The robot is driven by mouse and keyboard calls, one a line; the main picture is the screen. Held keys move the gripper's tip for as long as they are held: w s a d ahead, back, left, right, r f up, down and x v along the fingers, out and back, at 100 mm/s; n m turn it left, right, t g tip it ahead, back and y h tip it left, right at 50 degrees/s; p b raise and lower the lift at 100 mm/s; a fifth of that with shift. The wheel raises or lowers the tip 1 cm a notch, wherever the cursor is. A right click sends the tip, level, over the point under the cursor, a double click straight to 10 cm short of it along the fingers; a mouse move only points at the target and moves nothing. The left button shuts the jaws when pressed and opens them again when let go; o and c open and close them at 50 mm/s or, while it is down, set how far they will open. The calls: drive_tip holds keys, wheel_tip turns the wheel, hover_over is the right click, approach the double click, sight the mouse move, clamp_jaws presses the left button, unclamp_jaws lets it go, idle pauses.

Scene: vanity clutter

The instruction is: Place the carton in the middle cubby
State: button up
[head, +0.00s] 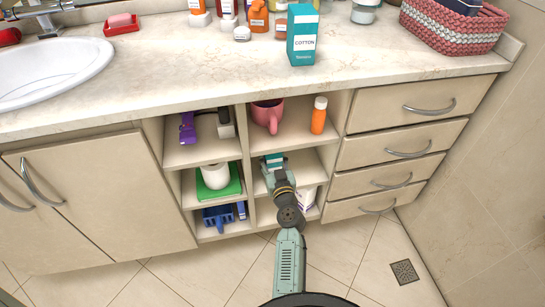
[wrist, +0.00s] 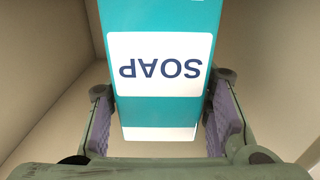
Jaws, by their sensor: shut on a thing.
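A teal and white carton labelled SOAP (wrist: 160,75) is between the finger pads of my gripper (wrist: 160,118), which is shut on it. The label reads upside down in the wrist view. In the head view, my gripper (head: 276,171) reaches into the middle-row cubby of the right column (head: 303,165), and the carton (head: 273,160) shows as a small teal and white patch there. Its base is hidden by my arm, so I cannot tell whether it touches the shelf. Another teal carton labelled COTTON (head: 302,36) stands upright on the counter.
Above are a pink mug (head: 268,116) and an orange bottle (head: 318,116). A white roll (head: 215,176) on a green item (head: 222,190) fills the cubby to the left. A white box (head: 306,197) sits below. Cubby walls are close around my gripper.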

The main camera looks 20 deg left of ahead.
drive_tip(key=shift+f+b, duration=0.25)
drive_tip(key=shift+b, duration=0.05)
drive_tip(key=o, duration=1.2)
drive_tip(key=shift+r, duration=0.1)
